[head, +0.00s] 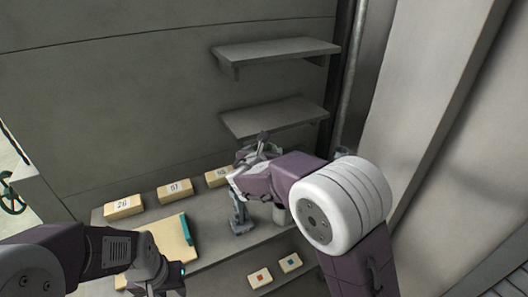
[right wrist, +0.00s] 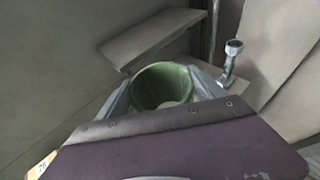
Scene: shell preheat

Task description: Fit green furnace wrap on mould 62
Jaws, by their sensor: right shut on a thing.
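The green furnace wrap (right wrist: 163,74) is an open ring between the two fingers of my right gripper (right wrist: 162,90), which is shut on it. In the head view this gripper (head: 258,151) is over the back of the bench, and the wrap is mostly hidden. Tan blocks with number labels stand along the bench back: one reads 26 (head: 123,208), one 61 (head: 175,192). A third block (head: 217,178) is partly covered by my right arm and its label is unclear. I cannot make out mould 62. My left gripper (head: 163,276) is at the lower left, its jaws unclear.
A grey metal stand (head: 240,222) is on the bench (head: 208,233), close to my right arm. A tan board with a teal edge (head: 187,229) lies left of it. Small cards with a red (head: 260,278) and a teal square (head: 290,262) lie in front. Two wall shelves (head: 275,50) are above.

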